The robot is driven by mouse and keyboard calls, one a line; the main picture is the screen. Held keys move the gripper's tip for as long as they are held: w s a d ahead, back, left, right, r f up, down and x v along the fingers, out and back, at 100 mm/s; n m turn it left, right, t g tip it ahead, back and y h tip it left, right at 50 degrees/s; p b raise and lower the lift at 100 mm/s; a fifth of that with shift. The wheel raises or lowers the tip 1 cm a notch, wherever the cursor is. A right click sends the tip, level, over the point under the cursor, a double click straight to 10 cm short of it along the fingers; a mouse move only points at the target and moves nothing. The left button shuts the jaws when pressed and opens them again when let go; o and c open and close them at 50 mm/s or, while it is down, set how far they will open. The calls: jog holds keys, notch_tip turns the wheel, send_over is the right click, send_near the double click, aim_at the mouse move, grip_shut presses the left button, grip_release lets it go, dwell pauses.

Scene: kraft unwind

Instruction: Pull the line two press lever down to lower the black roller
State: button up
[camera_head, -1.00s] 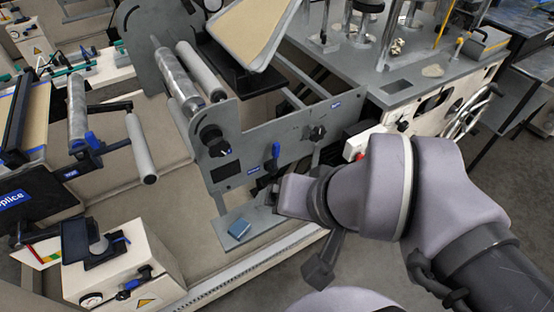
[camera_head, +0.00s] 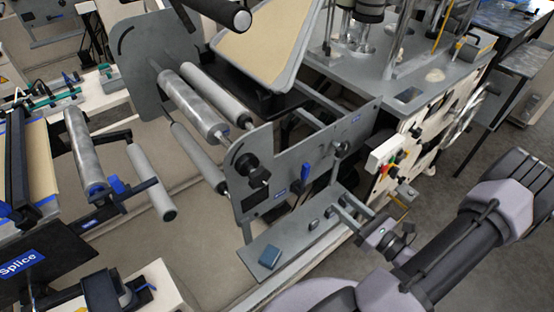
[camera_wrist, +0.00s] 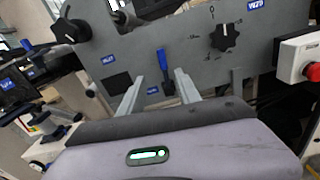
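A blue-handled lever (camera_head: 304,178) stands upright on the front of the grey side panel (camera_head: 345,135). It also shows in the wrist view (camera_wrist: 163,62), handle up, between my two fingers in the picture. I cannot read which line its small blue label names. My gripper (camera_head: 340,204) is in front of the panel, to the lower right of the lever in the head view. Its pale fingers (camera_wrist: 158,88) are spread and empty in the wrist view, apart from the lever as far as I can tell. A black roller (camera_head: 208,10) with a pale end shows at the top.
Black knobs (camera_head: 258,176) flank the lever on the panel; one shows at right in the wrist view (camera_wrist: 224,38). A red button on a box (camera_wrist: 312,72) is at far right. Grey rollers (camera_head: 190,103) are behind.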

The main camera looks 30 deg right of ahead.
aim_at(308, 172)
jog(key=w+b, duration=0.1)
jog(key=w, duration=0.4)
jog(key=w+b, duration=0.1)
jog(key=w, duration=0.5)
jog(key=w+a+b, duration=0.1)
jog(key=w, duration=0.5)
jog(key=shift+f+b, duration=0.1)
jog(key=shift+b, duration=0.25)
grip_shut()
